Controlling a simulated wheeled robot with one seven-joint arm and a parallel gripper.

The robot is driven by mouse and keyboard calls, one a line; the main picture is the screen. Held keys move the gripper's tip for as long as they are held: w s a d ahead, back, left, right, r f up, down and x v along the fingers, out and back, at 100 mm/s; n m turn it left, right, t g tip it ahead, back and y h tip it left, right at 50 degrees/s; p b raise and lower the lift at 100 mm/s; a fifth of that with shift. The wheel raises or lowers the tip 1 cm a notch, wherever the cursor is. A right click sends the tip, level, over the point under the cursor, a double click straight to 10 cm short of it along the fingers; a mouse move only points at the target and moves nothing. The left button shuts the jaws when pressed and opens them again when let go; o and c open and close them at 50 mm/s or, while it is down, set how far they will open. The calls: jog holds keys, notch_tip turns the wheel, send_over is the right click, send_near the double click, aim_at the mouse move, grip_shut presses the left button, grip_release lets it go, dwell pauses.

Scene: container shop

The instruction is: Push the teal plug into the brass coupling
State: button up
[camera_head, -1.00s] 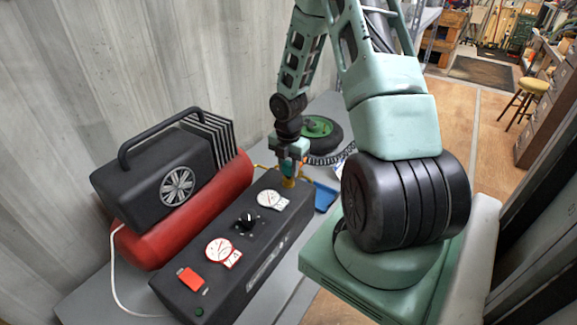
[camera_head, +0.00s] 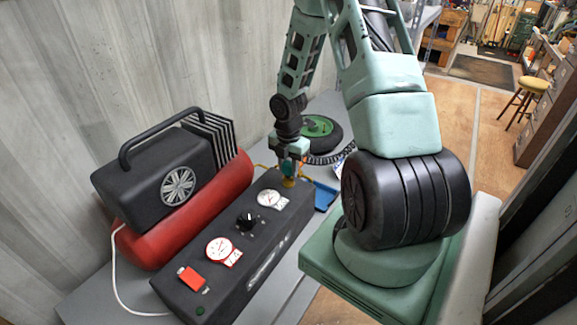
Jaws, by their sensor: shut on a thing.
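My gripper (camera_head: 289,164) points down over the far end of the black control box (camera_head: 215,265). It is shut on the teal plug (camera_head: 288,168), of which only a small part shows between the fingers. The brass coupling (camera_head: 288,182) stands on top of the box's far end, directly below the plug. The plug's lower end meets the coupling in this view; how deep it sits inside cannot be told at this size.
A red compressor tank (camera_head: 180,222) with a black motor housing (camera_head: 160,170) stands left of the box. A blue tray (camera_head: 324,197) and a green-hubbed wheel (camera_head: 318,130) lie on the grey bench beyond. A white cable runs down the bench's left side.

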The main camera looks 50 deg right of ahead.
jog(key=shift+f+b, duration=0.35)
jog(key=shift+f, duration=0.25)
jog(key=o, duration=1)
notch_tip(320, 180, up, 18)
jog(key=shift+f+b, duration=0.25)
jog(key=shift+b, duration=0.15)
jog(key=a+f+m+b, duration=0.2)
jog(key=a+m+b, duration=0.25)
jog(key=a, duration=1.95)
jog(key=s+a+f+m+b, duration=0.2)
jog(key=s+a+m+b, duration=0.2)
jog(key=s+a, duration=1.2)
jog(key=s+m, duration=0.1)
jog(key=m, duration=0.1)
jog(key=shift+a+f+m+y, duration=0.3)
jog(key=shift+a+m, duration=0.05)
